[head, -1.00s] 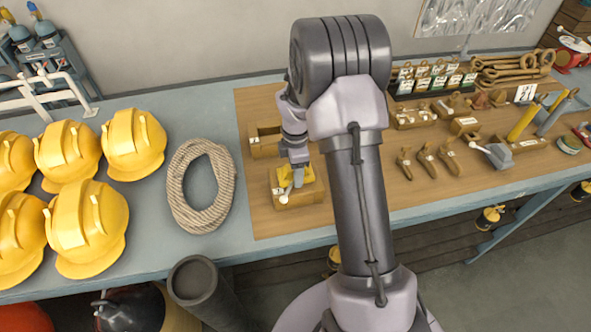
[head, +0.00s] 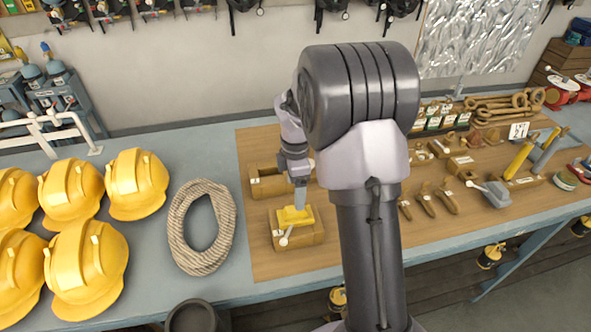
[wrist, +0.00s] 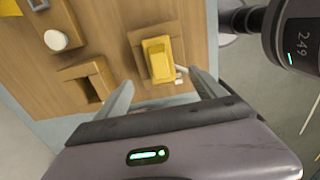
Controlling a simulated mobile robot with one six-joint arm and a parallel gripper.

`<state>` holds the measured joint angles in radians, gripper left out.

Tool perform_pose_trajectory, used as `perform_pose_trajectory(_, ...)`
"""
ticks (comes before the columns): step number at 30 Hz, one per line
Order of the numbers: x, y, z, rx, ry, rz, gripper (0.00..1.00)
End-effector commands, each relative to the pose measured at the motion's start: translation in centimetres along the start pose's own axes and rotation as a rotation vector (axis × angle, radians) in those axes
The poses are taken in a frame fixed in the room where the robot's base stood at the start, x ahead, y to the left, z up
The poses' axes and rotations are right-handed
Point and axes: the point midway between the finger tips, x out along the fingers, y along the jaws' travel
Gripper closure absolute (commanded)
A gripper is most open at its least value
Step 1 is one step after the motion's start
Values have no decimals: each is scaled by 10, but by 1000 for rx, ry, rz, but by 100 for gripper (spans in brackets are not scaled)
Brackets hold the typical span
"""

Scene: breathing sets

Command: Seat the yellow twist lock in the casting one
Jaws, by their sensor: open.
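The yellow twist lock (head: 296,216) sits at the top of a tan casting block (head: 312,236), its body broad and flat-topped. In the wrist view the lock (wrist: 158,60) lies within the outline of its casting (wrist: 140,40), with a pale handle at its lower right. I cannot tell how deep it sits. My gripper (head: 300,194) is just above the lock. In the wrist view my gripper (wrist: 163,90) is open and empty, its fingers apart, with the lock beyond them. A second casting (head: 266,184) with an open recess stands behind. I cannot read which casting is one.
A rope coil (head: 201,227) and yellow helmets (head: 86,268) lie to the left on the bench. Small tools and fittings (head: 440,200) cover the right side of the wooden board. Bare board (head: 258,262) shows left of the near casting.

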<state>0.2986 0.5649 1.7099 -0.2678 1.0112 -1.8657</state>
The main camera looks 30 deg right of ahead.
Motion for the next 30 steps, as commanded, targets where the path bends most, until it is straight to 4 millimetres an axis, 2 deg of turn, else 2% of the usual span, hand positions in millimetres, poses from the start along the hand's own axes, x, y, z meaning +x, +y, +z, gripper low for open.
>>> perform_pose_trajectory(1, -18, 1, 0, 1, 0, 5, 20)
perform_pose_trajectory(3, -36, 0, 0, 1, 0, 2, 20)
perform_pose_trajectory(6, -53, 1, 0, 0, 0, 2, 20)
perform_pose_trajectory(9, -62, 0, 0, 0, -1, 0, 20)
perform_pose_trajectory(26, -64, -1, -1, 5, 0, 1, 20)
perform_pose_trajectory(29, -66, -14, -14, 110, 15, 40, 20)
perform_pose_trajectory(30, -68, -28, -25, 205, 32, 69, 20)
